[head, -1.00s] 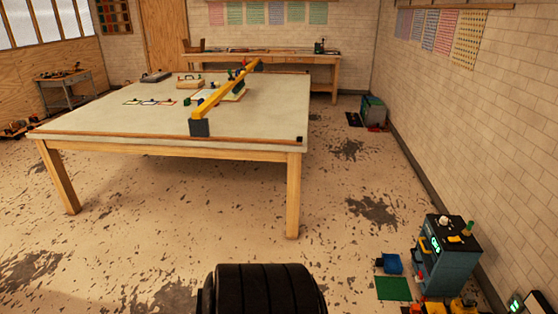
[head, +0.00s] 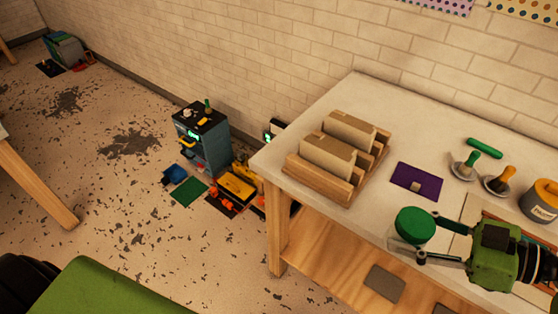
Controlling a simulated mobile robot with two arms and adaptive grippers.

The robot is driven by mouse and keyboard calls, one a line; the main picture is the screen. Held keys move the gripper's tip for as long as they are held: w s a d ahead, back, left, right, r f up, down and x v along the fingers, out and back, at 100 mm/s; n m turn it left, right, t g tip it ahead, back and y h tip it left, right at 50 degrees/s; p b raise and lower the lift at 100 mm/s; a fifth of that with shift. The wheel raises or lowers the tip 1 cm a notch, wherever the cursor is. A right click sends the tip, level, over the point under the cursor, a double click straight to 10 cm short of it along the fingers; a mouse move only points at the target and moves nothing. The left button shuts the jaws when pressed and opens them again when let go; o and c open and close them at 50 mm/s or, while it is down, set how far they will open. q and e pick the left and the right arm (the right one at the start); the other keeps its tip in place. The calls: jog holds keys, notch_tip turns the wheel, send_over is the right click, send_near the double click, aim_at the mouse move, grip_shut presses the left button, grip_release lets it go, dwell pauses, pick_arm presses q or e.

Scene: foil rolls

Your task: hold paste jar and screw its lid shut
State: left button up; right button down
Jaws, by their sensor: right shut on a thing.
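My right gripper (head: 430,258) comes in from the right over the front of the workbench. It is shut on a small jar with a round green lid (head: 411,225). The lid faces up, and a pale body (head: 398,241) shows just below it. How tightly the lid sits cannot be told. A grey jar with a yellow-orange top (head: 542,199) and a pale label stands on the bench at the right edge; its label is too small to read. My left gripper is not in view.
The workbench (head: 355,95) holds a wooden rack (head: 320,180) with cardboard pieces, a purple mat (head: 416,182), two stamp-like tools (head: 468,164) and a green rod (head: 485,148). A dark cabinet (head: 203,138) stands on the floor left of the bench.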

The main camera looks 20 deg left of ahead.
jog(key=s+d+r+m+t+h, duration=0.2)
jog(key=d+m+t, duration=0.2)
jog(key=d, duration=0.4)
jog(key=shift+d+t, duration=0.15)
jog(key=shift+t, duration=0.25)
jog(key=shift+s+f, duration=0.1)
